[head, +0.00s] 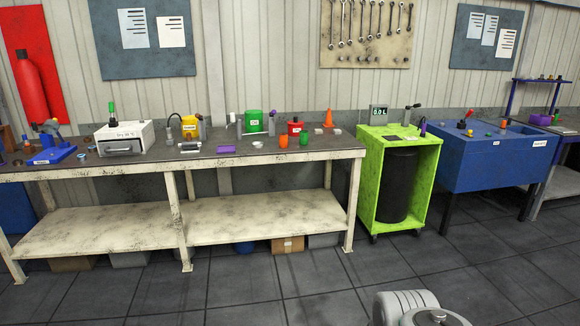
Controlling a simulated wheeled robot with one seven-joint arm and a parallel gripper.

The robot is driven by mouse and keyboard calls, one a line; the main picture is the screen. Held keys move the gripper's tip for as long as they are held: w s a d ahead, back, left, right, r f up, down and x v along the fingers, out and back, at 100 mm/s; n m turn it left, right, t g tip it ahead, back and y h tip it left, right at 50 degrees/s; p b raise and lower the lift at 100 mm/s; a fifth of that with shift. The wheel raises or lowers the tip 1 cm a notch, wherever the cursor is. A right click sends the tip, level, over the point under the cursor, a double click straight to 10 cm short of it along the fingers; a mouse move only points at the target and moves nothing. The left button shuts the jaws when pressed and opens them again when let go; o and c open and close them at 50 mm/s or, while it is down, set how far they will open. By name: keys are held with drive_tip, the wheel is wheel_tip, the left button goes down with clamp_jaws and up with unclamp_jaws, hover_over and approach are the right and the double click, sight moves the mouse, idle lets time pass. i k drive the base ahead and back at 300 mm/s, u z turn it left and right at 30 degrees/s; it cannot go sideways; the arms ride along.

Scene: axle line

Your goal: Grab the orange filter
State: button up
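I cannot tell from this view which one is the orange filter. An orange cone (328,119) stands behind and to the right of them. My gripper is not in view; only grey-white rounded parts of my own body show at the bottom right.
A red can (295,126) stands close behind the orange cylinders. A white ring-like part (257,145) and a purple block (227,150) lie left of them. A lime-green cabinet (429,160) stands right of the bench. The floor (310,290) in front is clear.

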sight(283, 136)
drive_tip(key=u, duration=0.15)
drive_tip(key=i, duration=2.5)
drive_tip(key=u, duration=0.55)
drive_tip(key=i, duration=2)
drive_tip(key=u, duration=0.15)
